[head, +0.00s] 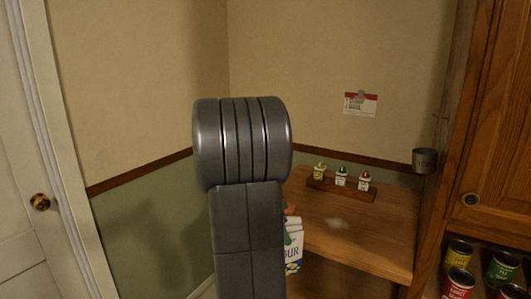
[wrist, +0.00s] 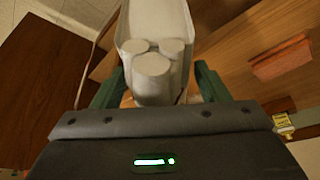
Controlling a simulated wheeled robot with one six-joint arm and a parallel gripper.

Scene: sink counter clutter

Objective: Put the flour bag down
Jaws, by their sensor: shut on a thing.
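The flour bag (head: 295,252) is white with dark lettering and shows in the head view beside my arm, near the left edge of the wooden counter (head: 355,232). My arm hides most of it. In the wrist view the white bag (wrist: 153,28), with rounded lumps on its near end, sits between the green fingers of my gripper (wrist: 160,82). The gripper is shut on it. I cannot tell whether the bag touches the counter.
A small wooden rack (head: 340,190) with three little jars stands at the back of the counter. A metal cup (head: 424,160) hangs at the right. Several cans (head: 457,282) stand at lower right. The counter's front right is clear.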

